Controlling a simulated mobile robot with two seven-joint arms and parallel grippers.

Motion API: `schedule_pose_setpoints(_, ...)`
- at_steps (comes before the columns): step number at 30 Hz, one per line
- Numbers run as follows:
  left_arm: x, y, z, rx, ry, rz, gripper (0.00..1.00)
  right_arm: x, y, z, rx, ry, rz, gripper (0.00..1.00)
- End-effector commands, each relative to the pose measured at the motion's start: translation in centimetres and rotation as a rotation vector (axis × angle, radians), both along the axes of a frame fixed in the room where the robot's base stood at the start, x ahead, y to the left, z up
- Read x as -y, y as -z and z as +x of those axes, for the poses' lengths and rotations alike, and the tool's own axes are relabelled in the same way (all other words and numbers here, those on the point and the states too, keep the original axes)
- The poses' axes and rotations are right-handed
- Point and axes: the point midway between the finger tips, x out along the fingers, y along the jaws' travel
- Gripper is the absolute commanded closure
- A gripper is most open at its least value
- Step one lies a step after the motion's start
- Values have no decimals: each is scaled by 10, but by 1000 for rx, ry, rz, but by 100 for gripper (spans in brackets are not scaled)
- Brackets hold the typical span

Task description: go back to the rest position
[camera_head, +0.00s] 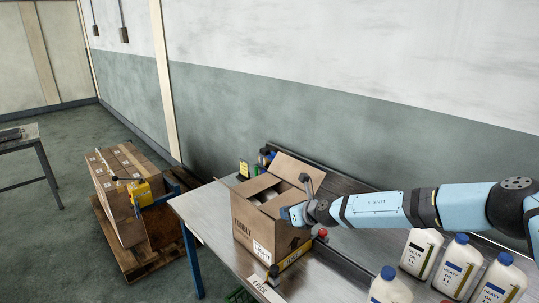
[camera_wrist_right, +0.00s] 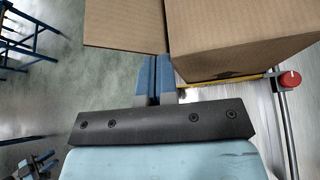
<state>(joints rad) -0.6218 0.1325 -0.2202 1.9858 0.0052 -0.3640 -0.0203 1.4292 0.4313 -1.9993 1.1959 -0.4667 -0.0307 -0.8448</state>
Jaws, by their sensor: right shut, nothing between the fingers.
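My right arm reaches in from the right in the head view, and its hand (camera_head: 297,214) is in front of the upper right part of an open cardboard box (camera_head: 258,226) on the metal table. In the right wrist view my right gripper (camera_wrist_right: 158,66) has its two blue-tipped fingers together with nothing between them. The box (camera_wrist_right: 235,40) fills the upper right of that view, with a flap (camera_wrist_right: 125,25) to the left, close by the fingertips. I cannot tell whether they touch it.
Several white bottles (camera_head: 420,253) with blue caps stand on the table (camera_head: 205,207) at the right. A red knob (camera_head: 322,233) shows beside the box, also in the wrist view (camera_wrist_right: 290,80). A pallet (camera_head: 128,262) with cartons (camera_head: 115,185) stands on the floor at left.

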Motion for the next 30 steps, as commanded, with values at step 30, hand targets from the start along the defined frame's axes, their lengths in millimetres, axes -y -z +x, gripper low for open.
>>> schedule_pose_setpoints(30, 1, -1, 0, 1, 0, -2, 70, -150, 125, -323, -1348, 770, 1664, 100)
